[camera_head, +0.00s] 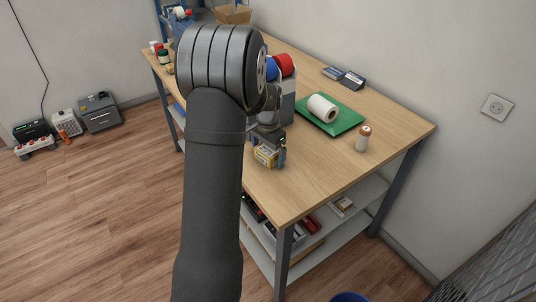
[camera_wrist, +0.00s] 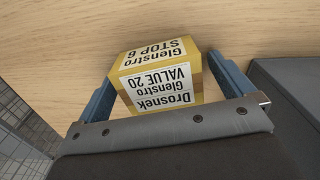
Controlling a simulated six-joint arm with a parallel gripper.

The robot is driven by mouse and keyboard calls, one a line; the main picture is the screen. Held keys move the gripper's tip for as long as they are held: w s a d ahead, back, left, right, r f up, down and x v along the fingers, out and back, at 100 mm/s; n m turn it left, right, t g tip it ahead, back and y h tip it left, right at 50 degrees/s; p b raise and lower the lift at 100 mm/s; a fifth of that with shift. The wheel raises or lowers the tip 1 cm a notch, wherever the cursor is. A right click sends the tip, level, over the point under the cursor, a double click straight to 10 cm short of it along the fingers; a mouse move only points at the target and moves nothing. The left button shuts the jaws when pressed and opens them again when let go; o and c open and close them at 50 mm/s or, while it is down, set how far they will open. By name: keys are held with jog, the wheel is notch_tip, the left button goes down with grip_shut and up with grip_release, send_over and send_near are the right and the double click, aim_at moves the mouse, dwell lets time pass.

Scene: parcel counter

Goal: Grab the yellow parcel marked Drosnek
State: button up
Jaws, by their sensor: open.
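The yellow parcel (camera_wrist: 195,121) lies between the two blue fingers of my gripper (camera_wrist: 165,90) in the wrist view. Its labels read upside down: "Drosnek, Glenstro, VALUE 20" on the near face and "Glenstro, STOP 6" on the other. The fingers stand on both sides of it; a narrow gap shows at least on the right. In the head view the parcel (camera_head: 265,156) sits near the left edge of the wooden table (camera_head: 310,180), with my gripper (camera_head: 268,155) around it. My gripper is open. My arm hides part of the table.
A green tray (camera_head: 345,124) with a white roll (camera_head: 322,108) lies behind to the right. A brown-and-white bottle (camera_head: 363,138) stands near the table's right side. The table's front right is clear.

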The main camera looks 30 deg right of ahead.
jog(key=shift+c, duration=0.2)
jog(key=c, duration=1.1)
jog(key=shift+r, duration=0.1)
